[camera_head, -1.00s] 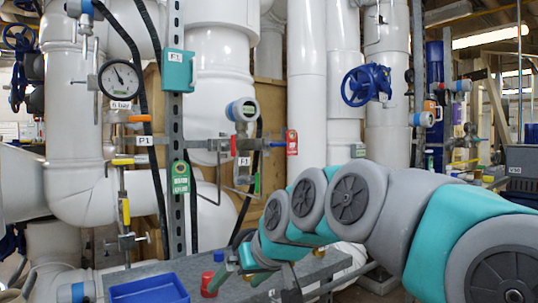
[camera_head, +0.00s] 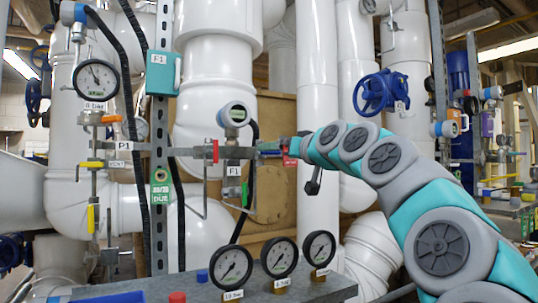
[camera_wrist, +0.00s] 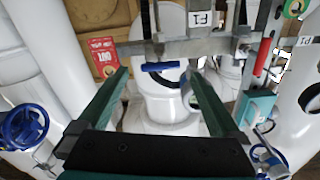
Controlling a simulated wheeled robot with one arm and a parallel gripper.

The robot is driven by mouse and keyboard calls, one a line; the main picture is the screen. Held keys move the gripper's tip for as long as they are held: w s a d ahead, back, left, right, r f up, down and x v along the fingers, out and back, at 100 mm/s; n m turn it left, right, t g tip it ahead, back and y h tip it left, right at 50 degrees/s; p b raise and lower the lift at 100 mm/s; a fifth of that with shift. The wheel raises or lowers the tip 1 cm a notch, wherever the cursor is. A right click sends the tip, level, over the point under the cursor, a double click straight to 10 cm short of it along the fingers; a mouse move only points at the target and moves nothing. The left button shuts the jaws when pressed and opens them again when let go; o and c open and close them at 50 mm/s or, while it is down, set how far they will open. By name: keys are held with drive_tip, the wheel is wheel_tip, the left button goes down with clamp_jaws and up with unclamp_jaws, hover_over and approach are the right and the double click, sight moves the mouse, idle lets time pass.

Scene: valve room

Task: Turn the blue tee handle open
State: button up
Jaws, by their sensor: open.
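The blue tee handle (camera_wrist: 160,66) shows in the wrist view as a short blue bar on a grey horizontal pipe. It lies between the tips of my gripper (camera_wrist: 157,76), which is open with its two green fingers spread to either side. I cannot tell whether either finger touches it. In the head view my gripper (camera_head: 282,147) is at the right end of the thin pipe run, and it largely hides the handle there.
A red handle (camera_head: 215,151) sits on the same pipe, left of a round digital meter (camera_head: 236,114). A red tag (camera_wrist: 103,56) hangs beside the blue handle. A blue handwheel (camera_head: 375,93) is to the right. Several gauges (camera_head: 279,257) stand on the bench below.

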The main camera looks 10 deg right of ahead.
sight(272, 152)
drive_tip(key=shift+x, duration=3.3)
drive_tip(key=shift+f, duration=0.1)
drive_tip(key=shift+c, duration=0.4)
drive_tip(key=c, duration=1.2)
drive_tip(key=shift+c, duration=0.2)
